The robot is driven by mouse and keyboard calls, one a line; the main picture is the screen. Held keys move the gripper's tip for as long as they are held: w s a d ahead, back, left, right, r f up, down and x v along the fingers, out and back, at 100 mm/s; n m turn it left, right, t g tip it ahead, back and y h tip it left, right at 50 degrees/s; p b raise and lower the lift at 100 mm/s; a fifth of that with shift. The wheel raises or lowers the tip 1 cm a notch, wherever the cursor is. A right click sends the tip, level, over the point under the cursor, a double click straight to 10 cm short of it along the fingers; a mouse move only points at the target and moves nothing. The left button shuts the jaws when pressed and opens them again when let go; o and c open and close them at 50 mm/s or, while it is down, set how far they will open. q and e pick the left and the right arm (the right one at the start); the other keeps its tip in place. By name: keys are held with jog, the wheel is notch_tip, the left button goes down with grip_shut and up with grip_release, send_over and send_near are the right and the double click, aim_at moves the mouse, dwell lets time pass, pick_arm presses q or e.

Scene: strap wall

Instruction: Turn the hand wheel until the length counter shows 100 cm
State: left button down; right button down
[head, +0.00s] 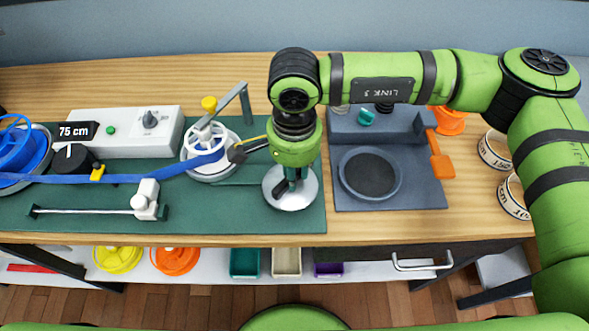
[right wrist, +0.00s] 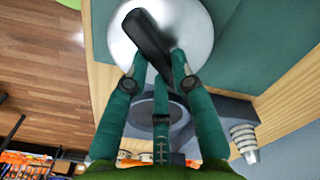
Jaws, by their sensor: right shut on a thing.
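The hand wheel (head: 281,202) is a silver disc at the right end of the green mat. Its dark crank handle (right wrist: 145,32) shows in the right wrist view, where the disc (right wrist: 195,30) is cut off by the top edge. My right gripper (head: 291,180) reaches down from above and is shut on the handle, hiding much of it in the head view. The fingers also show in the right wrist view (right wrist: 157,62). The length counter (head: 76,131) reads 75 cm. A blue strap (head: 130,178) runs from the blue reel (head: 20,150) to the white reel (head: 207,137). My left gripper is not in view.
A white box with a knob (head: 125,145) stands behind the strap. A white slider on a rail (head: 90,211) lies in front. Right of the wheel is a dark grey station with a round pad (head: 370,174) and an orange handle (head: 440,158). Spare reels (head: 118,259) sit below.

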jog(key=m+b, duration=0.1)
jog(key=b, duration=0.1)
jog(key=m+b, duration=0.1)
jog(key=b, duration=0.1)
jog(key=m+b, duration=0.2)
jog(key=b, duration=0.1)
jog(key=shift+s+f, duration=0.1)
jog(key=shift+f, duration=0.15)
jog(key=shift+s+r+m+b, duration=0.1)
jog(key=shift+r+m+b, duration=0.1)
jog(key=shift+m+b, duration=0.5)
jog(key=shift+r, duration=0.1)
jog(key=c, duration=1)
grip_release()
jog(key=shift+c, duration=0.2)
notch_tip(320, 180, up, 12)
